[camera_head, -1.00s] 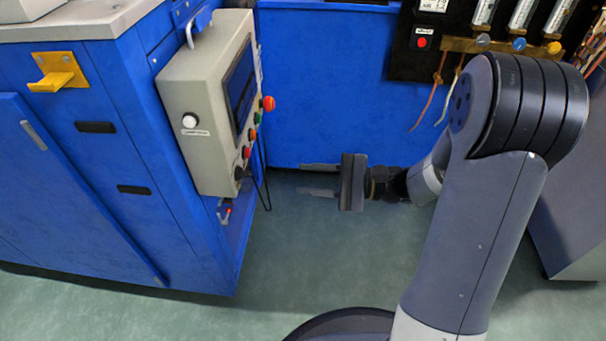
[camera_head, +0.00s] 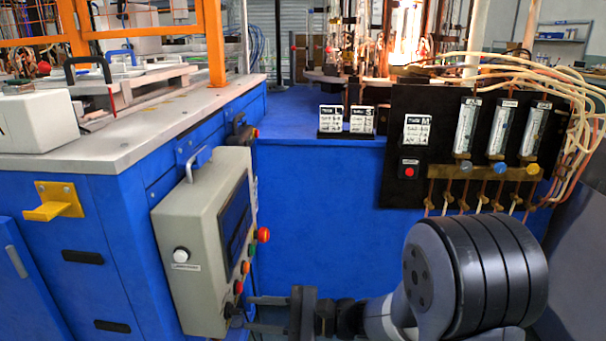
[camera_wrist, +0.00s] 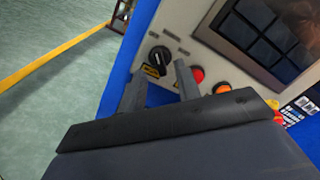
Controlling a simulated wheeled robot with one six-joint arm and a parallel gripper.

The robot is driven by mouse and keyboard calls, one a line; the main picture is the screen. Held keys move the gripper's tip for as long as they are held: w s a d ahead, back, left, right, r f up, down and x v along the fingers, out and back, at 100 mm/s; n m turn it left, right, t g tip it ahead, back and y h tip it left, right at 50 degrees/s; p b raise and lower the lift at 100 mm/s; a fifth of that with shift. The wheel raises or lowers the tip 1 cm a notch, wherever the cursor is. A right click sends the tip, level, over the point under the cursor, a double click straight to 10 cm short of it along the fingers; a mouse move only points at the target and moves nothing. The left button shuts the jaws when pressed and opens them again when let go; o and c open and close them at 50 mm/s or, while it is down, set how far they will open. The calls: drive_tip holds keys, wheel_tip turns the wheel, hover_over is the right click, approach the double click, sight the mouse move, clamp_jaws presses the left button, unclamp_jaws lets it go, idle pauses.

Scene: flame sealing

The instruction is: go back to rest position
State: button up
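My gripper (camera_head: 246,312) is low in the head view, beside the lower right edge of the grey control box (camera_head: 200,245). Its two fingers point left toward the box. In the wrist view my gripper (camera_wrist: 159,76) is open, with an empty gap between the fingers. A black rotary knob (camera_wrist: 158,56) on the panel lies just beyond the fingertips. I cannot tell whether a fingertip touches the panel. My arm comes in from the right of the head view.
A red button (camera_wrist: 197,75) and an orange button (camera_wrist: 221,88) sit close to the right finger. The blue cabinet (camera_head: 110,230) stands left. A black gas panel (camera_head: 420,150) with flow meters rises behind my arm. Open green floor (camera_wrist: 50,40) shows in the wrist view.

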drive_tip(key=shift+w+a, duration=0.1)
drive_tip(key=shift+a, duration=0.95)
